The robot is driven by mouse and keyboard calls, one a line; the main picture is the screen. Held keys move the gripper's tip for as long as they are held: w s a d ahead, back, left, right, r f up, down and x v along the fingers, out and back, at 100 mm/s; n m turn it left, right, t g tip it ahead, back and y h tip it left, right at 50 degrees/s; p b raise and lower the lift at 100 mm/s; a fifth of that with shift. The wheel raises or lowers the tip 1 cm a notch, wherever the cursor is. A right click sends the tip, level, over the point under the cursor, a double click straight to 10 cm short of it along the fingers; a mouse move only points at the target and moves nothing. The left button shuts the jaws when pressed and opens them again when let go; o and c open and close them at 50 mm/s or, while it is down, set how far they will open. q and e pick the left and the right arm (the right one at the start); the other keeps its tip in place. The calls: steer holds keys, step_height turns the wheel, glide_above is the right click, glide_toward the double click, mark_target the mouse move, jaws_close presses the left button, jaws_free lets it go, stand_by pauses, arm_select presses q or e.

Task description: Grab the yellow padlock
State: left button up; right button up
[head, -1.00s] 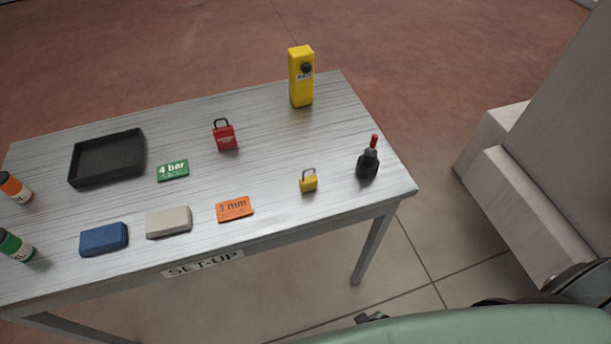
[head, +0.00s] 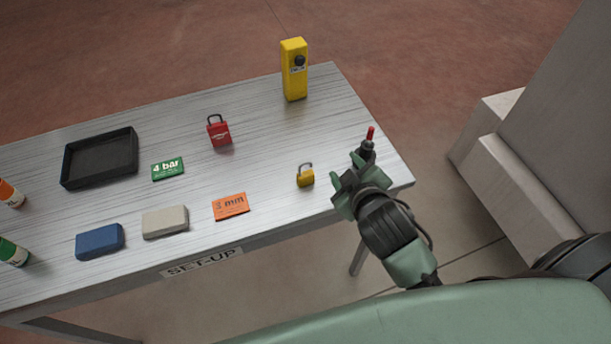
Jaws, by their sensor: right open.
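The yellow padlock (head: 306,180) stands on the metal table near its front right, with its grey shackle up. My right gripper (head: 341,187) is open and empty, just to the right of the padlock and apart from it. It covers the lower part of the black bottle with the red tip (head: 368,143). A red padlock (head: 219,133) stands further back and to the left. My left gripper is not in view.
On the table (head: 250,112) are an orange card (head: 231,206), a green card (head: 168,169), beige and blue blocks, a black tray (head: 65,168) and a yellow box (head: 294,70). Bare tabletop lies behind the yellow padlock.

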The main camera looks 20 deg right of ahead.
steer(key=w+a+r+n+t+y, duration=0.25)
steer(key=w+r+n+t, duration=0.2)
steer(key=r, duration=0.25)
steer(key=w+a+r+n+t+y, duration=0.2)
steer(key=w+a+r+n+t, duration=0.1)
steer(key=w+r+n, duration=0.3)
steer(key=s+a+r+n+y, duration=0.1)
steer(key=a+r+n+y, duration=0.6)
steer(key=a+n+y, duration=0.4)
steer(key=s+a+f+n+g+y, duration=0.2)
steer(key=a+n+g+y, duration=0.25)
steer(key=n+g, duration=0.75)
steer(key=n+g+h, duration=0.8)
steer(key=n+h, duration=0.6)
steer(key=n, duration=0.1)
glide_toward(305, 173)
step_height(305, 173, down, 3)
steer(key=shift+m, duration=0.25)
steer(key=p+x, duration=0.1)
steer(key=x, duration=0.2)
steer(key=a+p+x, duration=0.1)
steer(key=p+x, duration=0.1)
steer(key=x, duration=0.1)
steer(key=shift+s+a+p, duration=0.1)
steer(key=shift+s+p, duration=0.1)
steer(key=shift+p, duration=0.1)
steer(key=shift+a+f+t, duration=0.1)
steer(key=shift+f+t, duration=0.15)
steer(key=shift+f, duration=0.25)
jaws_close()
